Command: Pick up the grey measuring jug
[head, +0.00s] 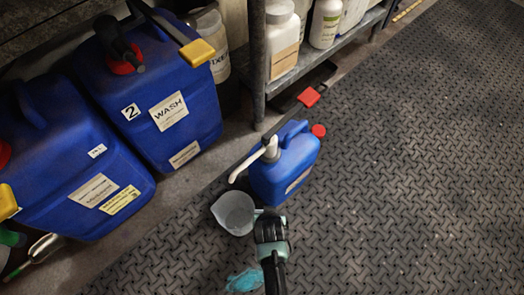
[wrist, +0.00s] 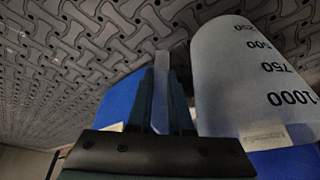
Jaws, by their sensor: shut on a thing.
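The grey measuring jug (head: 233,213) is beside the blue pump container, its open mouth facing up and its spout to the left. It also shows large in the wrist view (wrist: 240,85), with inverted scale marks up to 1000. My gripper (head: 263,213) is at the jug's right side. In the wrist view my gripper (wrist: 162,78) has its fingers closed on a pale upright strip, the jug's handle. The jug's base is hidden in the head view, so I cannot tell whether it touches the floor.
A blue container with a white pump (head: 285,165) stands right behind the jug. Large blue canisters (head: 165,95) line the left. A shelf (head: 325,55) holds white tubs. A light-blue crumpled thing (head: 243,281) lies near my arm. The floor mat (head: 420,170) at right is clear.

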